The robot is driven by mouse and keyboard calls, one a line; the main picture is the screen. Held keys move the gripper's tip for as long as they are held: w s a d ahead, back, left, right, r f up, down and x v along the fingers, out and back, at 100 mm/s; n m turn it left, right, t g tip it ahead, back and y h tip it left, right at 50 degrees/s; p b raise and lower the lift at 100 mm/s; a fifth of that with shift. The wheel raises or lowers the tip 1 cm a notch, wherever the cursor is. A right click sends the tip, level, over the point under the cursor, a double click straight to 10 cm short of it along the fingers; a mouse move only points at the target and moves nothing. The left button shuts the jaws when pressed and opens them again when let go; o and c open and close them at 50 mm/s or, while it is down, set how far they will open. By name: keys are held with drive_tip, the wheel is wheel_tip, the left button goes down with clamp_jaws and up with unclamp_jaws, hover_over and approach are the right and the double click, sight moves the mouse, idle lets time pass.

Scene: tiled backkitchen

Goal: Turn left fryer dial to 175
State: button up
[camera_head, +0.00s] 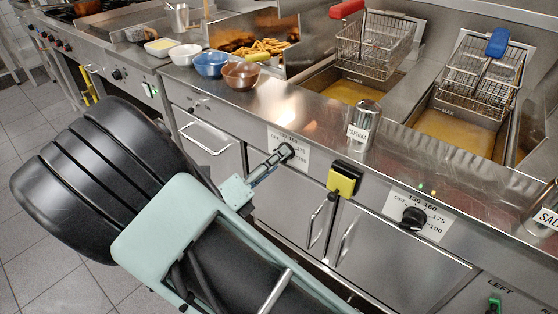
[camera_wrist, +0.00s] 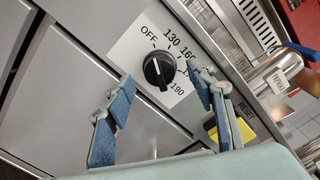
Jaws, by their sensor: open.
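The left fryer dial (camera_wrist: 158,70) is a round black knob on a white scale plate in the wrist view. The plate reads OFF, 130, 160 and 190; the label between 160 and 190 is mostly hidden by a finger. A pale mark shows on the knob, but its setting is hard to read. My gripper (camera_wrist: 162,84) is open, its blue-padded fingers on either side of the knob in the picture; contact cannot be told. In the head view, my gripper (camera_head: 264,168) is at this dial (camera_head: 286,151), partly covering it and its plate.
A yellow-and-black reset switch (camera_head: 344,180) sits right of the dial. A second dial (camera_head: 414,217) is farther right. A paprika shaker (camera_head: 364,118) stands on the counter edge above. Cabinet handles (camera_head: 317,222) stick out below. Fryer baskets (camera_head: 375,47) hang behind.

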drive_tip(key=shift+x, duration=1.1)
drive_tip(key=c, duration=1.2)
drive_tip(key=shift+o, duration=0.2)
